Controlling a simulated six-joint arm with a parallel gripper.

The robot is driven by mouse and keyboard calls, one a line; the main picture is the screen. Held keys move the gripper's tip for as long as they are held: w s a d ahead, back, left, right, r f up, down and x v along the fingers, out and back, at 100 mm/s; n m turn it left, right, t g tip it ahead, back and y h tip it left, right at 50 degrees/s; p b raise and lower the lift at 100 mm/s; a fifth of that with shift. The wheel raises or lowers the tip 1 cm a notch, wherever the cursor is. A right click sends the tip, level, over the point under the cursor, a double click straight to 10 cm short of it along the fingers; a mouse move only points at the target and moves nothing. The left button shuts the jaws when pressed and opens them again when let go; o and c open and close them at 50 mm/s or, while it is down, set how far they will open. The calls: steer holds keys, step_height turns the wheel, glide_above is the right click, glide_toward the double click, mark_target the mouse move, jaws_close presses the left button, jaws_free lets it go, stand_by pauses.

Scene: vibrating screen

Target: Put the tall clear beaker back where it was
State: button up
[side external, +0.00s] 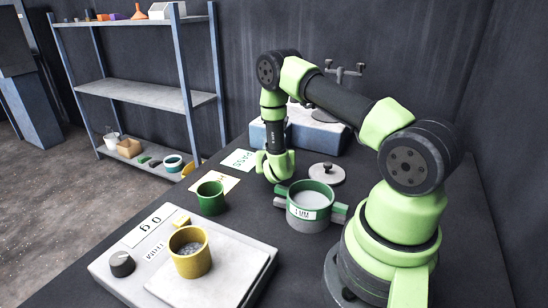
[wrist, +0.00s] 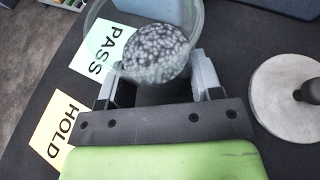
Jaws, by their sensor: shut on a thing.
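The tall clear beaker (wrist: 196,30) is between my gripper's fingers in the wrist view, with grey pellets inside. My gripper (wrist: 160,82) is shut on it. In the side view my gripper (side external: 275,166) points down over the dark table, behind the pot and near the PASS card (side external: 239,160). The beaker cannot be made out there. I cannot tell whether its base touches the table. The PASS card (wrist: 110,45) and the orange HOLD card (wrist: 58,130) lie to the left of the beaker in the wrist view.
A green-rimmed pot labelled LUM (side external: 309,221) stands near my arm, with a grey lid (side external: 327,174) behind it. A green cup (side external: 210,200) stands by the HOLD card. A yellow cup (side external: 190,262) of grey pieces sits on a scale (side external: 125,285). A shelf (side external: 150,97) stands behind.

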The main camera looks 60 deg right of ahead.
steer(key=shift+f, duration=0.15)
steer(key=o, duration=1)
